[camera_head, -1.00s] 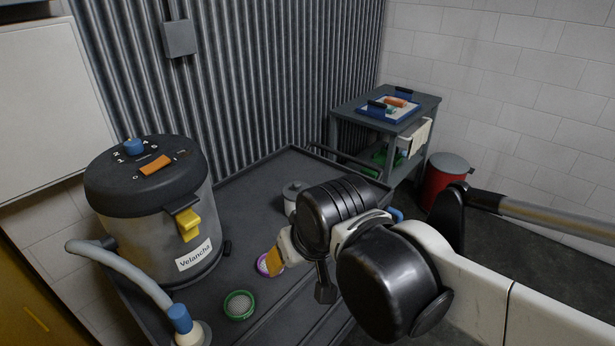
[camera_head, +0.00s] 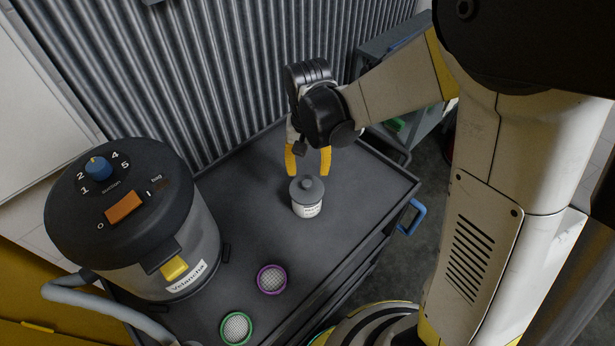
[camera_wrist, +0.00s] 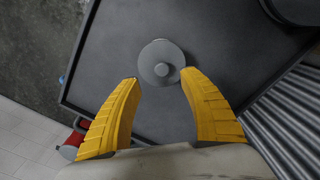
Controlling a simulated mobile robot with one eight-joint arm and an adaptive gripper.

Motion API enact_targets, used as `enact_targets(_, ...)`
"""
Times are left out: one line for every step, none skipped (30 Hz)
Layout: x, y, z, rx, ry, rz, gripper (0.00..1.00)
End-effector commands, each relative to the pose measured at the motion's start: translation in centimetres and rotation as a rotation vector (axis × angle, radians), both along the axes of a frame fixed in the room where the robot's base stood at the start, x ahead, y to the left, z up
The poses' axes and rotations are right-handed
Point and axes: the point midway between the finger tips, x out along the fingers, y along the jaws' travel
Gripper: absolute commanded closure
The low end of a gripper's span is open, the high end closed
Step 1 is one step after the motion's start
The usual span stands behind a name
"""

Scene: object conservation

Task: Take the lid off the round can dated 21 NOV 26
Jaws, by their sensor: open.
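The round can (camera_head: 306,209) is a small pale grey can with a white label, standing upright on the dark tray-like top. The label's print is too small to read. Its grey lid (camera_head: 306,187) with a round knob is on it. In the wrist view the lid (camera_wrist: 153,52) shows from above, just beyond the fingertips. My gripper (camera_head: 309,172) has yellow fingers, spread open and empty, pointing down just above and behind the can in the head view. In the wrist view my gripper (camera_wrist: 158,80) is apart from the lid.
A large grey vacuum drum (camera_head: 190,255) with a black top stands at left. A purple-rimmed filter (camera_head: 271,279) and a green-rimmed filter (camera_head: 237,328) lie near the front. The cart top (camera_head: 365,200) is clear right of the can. A corrugated wall (camera_head: 230,75) stands behind.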

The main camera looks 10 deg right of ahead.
Motion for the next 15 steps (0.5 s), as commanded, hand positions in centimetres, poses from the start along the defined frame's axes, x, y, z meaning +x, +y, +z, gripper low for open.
enact_targets(0.0, 0.0, -0.9, 0.000, 0.000, 0.000, 0.50)
enact_targets(0.0, 0.0, -1.2, 0.000, -0.001, 0.000, 0.50)
enact_targets(0.0, 0.0, -1.4, 0.000, -0.001, 0.000, 0.50)
enact_targets(0.0, 0.0, -1.6, 0.000, -0.001, 0.000, 0.50)
enact_targets(0.0, 0.0, -1.7, 0.000, -0.001, 0.000, 0.50)
enact_targets(0.0, 0.0, -1.9, 0.000, -0.001, 0.000, 0.50)
enact_targets(0.0, 0.0, -2.1, 0.000, -0.001, 0.000, 0.50)
enact_targets(0.0, 0.1, -2.3, 0.000, -0.001, 0.000, 0.50)
enact_targets(0.0, 0.1, -2.8, 0.000, -0.001, 0.000, 0.50)
enact_targets(0.0, 0.2, -3.2, 0.000, -0.001, 0.000, 0.50)
enact_targets(0.1, 0.2, -3.7, 0.000, -0.001, 0.000, 0.50)
enact_targets(0.1, 0.3, -4.4, 0.000, -0.001, 0.000, 0.50)
enact_targets(0.1, 0.4, -5.0, 0.000, -0.001, 0.000, 0.50)
enact_targets(0.1, 0.4, -5.5, 0.000, -0.001, 0.000, 0.50)
enact_targets(0.1, 0.4, -6.1, 0.001, -0.001, 0.000, 0.50)
